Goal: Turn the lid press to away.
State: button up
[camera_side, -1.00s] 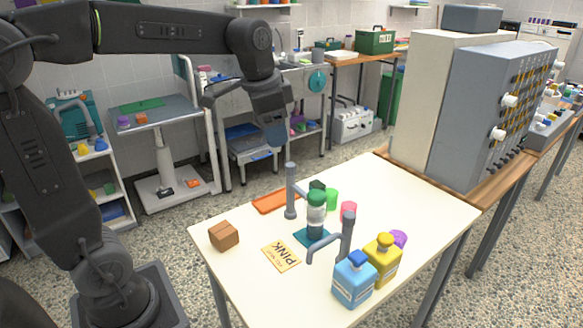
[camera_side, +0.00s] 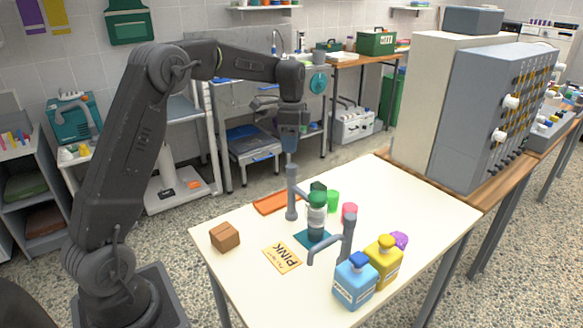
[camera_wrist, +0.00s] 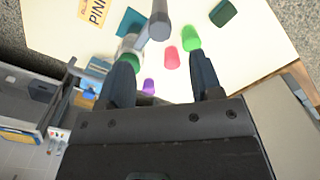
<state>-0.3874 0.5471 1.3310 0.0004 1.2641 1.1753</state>
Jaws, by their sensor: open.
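Two grey posts with side arms stand on the cream table; I cannot tell for sure which is the lid press. The front post (camera_side: 348,235) has an arm pointing left. My gripper (camera_side: 289,154) points down above the back post. In the wrist view my gripper (camera_wrist: 162,82) is open and empty, with a grey post (camera_wrist: 159,22) ahead of the space between its fingers. The bottle (camera_wrist: 130,50) is partly hidden by a finger.
Blue (camera_side: 354,283) and yellow (camera_side: 383,262) bottles stand at the front right. Green (camera_side: 333,200) and pink (camera_side: 349,210) cups stand near the posts. The table's right side is clear.

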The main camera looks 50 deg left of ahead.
aim_at(291, 166)
notch_tip(291, 166, down, 9)
jog(key=shift+r, duration=0.2)
jog(key=shift+c, duration=0.4)
grip_shut()
